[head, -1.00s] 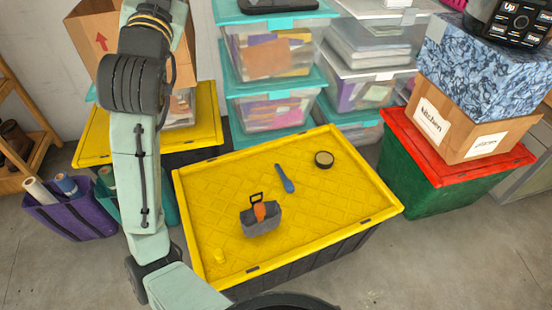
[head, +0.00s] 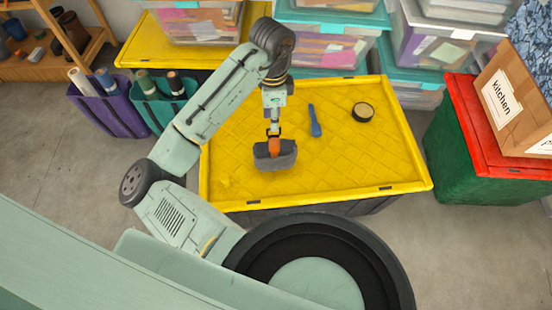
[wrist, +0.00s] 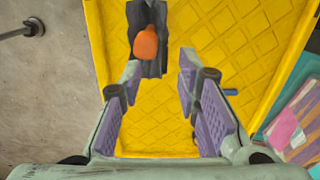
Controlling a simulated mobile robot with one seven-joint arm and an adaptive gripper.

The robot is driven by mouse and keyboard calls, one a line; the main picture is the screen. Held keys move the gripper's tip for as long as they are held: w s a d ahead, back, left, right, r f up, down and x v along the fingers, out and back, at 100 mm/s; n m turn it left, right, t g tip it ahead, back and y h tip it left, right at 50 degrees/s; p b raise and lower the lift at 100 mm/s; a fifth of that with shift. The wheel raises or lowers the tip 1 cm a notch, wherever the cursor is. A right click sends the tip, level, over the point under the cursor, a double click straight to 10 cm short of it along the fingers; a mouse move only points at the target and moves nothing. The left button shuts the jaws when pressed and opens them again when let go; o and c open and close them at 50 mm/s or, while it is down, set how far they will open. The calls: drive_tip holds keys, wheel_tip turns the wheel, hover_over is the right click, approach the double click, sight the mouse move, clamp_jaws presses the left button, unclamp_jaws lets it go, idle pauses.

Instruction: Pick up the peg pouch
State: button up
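The likely peg pouch is a dark grey pouch (head: 266,160) with an orange patch or item on it. It sits on the yellow lid of a storage bin (head: 360,165), left of the lid's middle. In the wrist view the pouch (wrist: 156,62) is at the top, ahead of the fingers and nearer the left one. My gripper (wrist: 159,68) is open with nothing between its purple-padded fingers. In the head view my gripper (head: 274,124) hangs just above the pouch and hides part of it. I cannot tell whether it touches.
A blue slim object (head: 315,121) and a dark round tin or roll (head: 363,112) lie right of the pouch on the lid. Clear boxes with teal lids (head: 330,50) stand behind. A red-lidded green bin (head: 468,170) stands right. The lid's right front is bare.

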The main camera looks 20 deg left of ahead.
drive_tip(key=shift+w+f+p, duration=0.15)
drive_tip(key=shift+f+p, duration=0.05)
drive_tip(key=shift+f, duration=1.3)
drive_tip(key=shift+w+f+p, duration=0.1)
drive_tip(key=shift+f+p, duration=0.05)
drive_tip(key=shift+f, duration=1.35)
drive_tip(key=shift+c, duration=0.5)
clamp_jaws()
